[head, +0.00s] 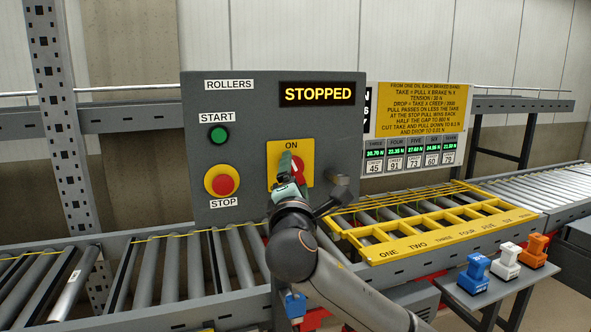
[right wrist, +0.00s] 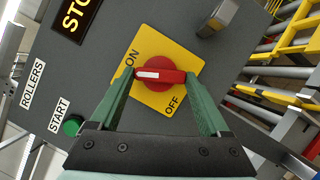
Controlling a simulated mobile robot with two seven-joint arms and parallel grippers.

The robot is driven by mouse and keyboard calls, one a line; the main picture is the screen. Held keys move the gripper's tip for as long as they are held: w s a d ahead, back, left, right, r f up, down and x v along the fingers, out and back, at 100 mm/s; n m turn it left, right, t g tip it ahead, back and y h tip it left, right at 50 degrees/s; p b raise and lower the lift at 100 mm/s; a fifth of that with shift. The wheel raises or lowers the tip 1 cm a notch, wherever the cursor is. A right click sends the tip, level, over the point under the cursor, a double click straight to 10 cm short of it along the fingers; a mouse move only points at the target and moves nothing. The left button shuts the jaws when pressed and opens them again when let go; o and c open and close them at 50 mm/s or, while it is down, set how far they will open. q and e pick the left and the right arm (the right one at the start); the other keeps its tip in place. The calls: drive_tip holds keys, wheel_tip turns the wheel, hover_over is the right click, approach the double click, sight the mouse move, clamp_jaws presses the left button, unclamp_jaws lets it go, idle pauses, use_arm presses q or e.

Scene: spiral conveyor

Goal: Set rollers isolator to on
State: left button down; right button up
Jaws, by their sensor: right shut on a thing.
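The grey ROLLERS panel (head: 230,97) carries a red rotary isolator (head: 299,168) on a yellow ON/OFF plate (head: 276,150). In the right wrist view, the red isolator handle (right wrist: 160,76) lies about level in the picture. Its white-marked end is on the left, the side of the ON label (right wrist: 131,65); the OFF label (right wrist: 173,105) is at lower right. My right gripper (head: 288,170) is shut on the handle, its green fingers at the handle's two ends. In the head view, gripper and arm hide part of the isolator and plate. The display (head: 318,94) reads STOPPED. My left gripper is not in view.
A green START button (head: 218,135) and a red STOP button (head: 223,184) are left of the isolator. A grey block (head: 343,187) juts out at the panel's right. Roller conveyors (head: 185,265) and a yellow numbered frame (head: 437,236) flank it; blue, white and orange pieces (head: 505,262) stand at right.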

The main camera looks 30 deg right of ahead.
drive_tip(key=m+p, duration=0.1)
drive_tip(key=m+g+p, duration=0.1)
drive_tip(key=m, duration=0.1)
drive_tip(key=m+g+p, duration=0.1)
drive_tip(key=m, duration=0.1)
drive_tip(key=shift+r+y, duration=0.25)
drive_tip(key=shift+y, duration=0.05)
idle(0.4)
drive_tip(key=o, duration=1.2)
drive_tip(key=b+v, duration=0.1)
drive_tip(key=v, duration=1.1)
drive_tip(key=shift+s+a, duration=0.15)
drive_tip(key=shift+s, duration=0.1)
